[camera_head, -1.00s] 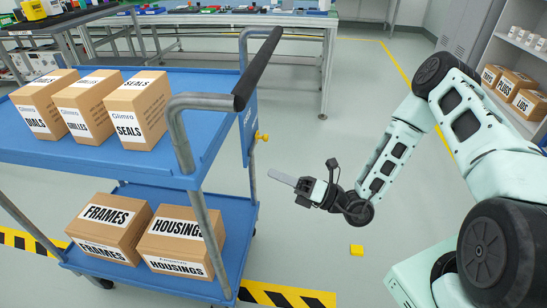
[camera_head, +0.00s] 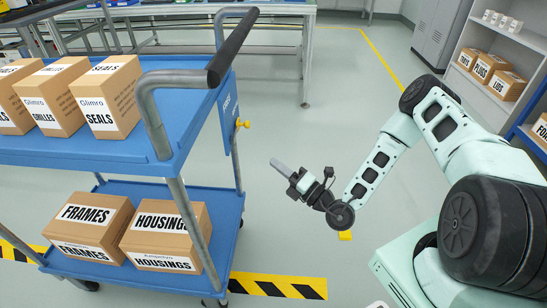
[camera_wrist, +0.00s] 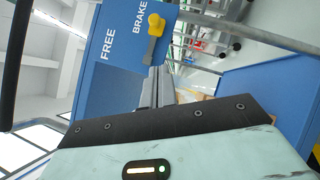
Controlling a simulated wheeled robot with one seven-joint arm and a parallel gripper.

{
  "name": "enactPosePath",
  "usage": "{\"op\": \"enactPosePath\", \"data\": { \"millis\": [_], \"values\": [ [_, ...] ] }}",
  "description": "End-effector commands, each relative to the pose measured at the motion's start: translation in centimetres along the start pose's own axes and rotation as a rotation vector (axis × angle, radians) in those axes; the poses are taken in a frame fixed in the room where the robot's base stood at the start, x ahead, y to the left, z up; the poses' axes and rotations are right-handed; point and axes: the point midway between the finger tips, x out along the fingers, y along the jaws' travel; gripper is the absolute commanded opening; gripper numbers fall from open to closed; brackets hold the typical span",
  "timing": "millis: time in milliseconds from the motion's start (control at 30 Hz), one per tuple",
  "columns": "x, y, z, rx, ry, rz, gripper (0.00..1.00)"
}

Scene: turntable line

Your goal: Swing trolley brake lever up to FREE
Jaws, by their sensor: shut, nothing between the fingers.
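The blue trolley (camera_head: 190,135) stands at the left in the head view. Its brake lever shows in the wrist view as a dark grey arm (camera_wrist: 151,50) with a yellow knob (camera_wrist: 156,24). The knob lies beside the BRAKE label; the FREE label (camera_wrist: 107,45) is farther left on the blue panel (camera_wrist: 125,75). In the head view the yellow knob (camera_head: 242,124) sticks out of the trolley's right end. My gripper (camera_head: 278,165) is shut and empty, to the right of and below the knob, apart from it. Its fingers (camera_wrist: 158,88) point towards the lever in the wrist view.
Cartons (camera_head: 110,97) stand on the upper deck, and FRAMES and HOUSINGS cartons (camera_head: 165,235) on the lower. The trolley's push handle (camera_head: 232,45) juts out above. Floor right of the trolley is mostly free.

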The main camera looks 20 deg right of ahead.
Motion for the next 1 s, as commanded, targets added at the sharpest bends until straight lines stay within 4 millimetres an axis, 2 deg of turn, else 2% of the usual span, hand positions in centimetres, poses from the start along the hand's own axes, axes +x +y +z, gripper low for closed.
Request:
{"op": "enactPosePath", "data": {
  "millis": [300, 433, 700, 1000],
  "values": [
    [6.5, 0.0, -0.2, -0.003, 0.004, 0.006, 0.00],
    [8.8, 0.0, 0.2, -0.005, 0.000, 0.005, 0.00],
    [10.8, 0.0, 2.5, -0.001, 0.000, 0.002, 0.00],
    [11.1, 0.1, 2.8, 0.000, 0.000, 0.001, 0.00]
  ]
}}
